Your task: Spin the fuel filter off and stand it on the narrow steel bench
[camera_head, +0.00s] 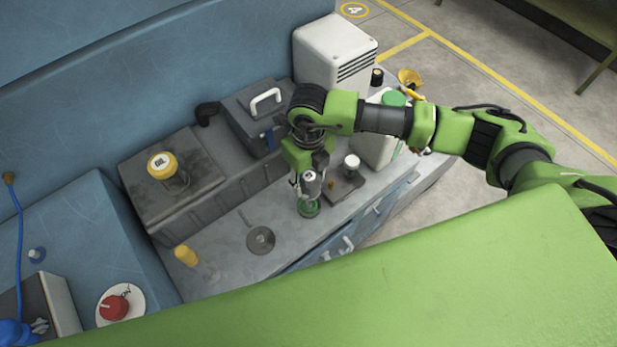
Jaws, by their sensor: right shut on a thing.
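My right gripper (310,190) comes down over the grey bench top (285,232) and is shut on a small grey can with a pale label, which looks like the fuel filter (310,179). The fingers hide part of the can. A green round piece (309,209) shows just below the fingers; I cannot tell whether it belongs to the can or whether the can touches the bench. My left gripper is not in view.
A dark disc (260,240) lies left of the gripper. A white-topped part on a dark block (345,186) stands close to its right.

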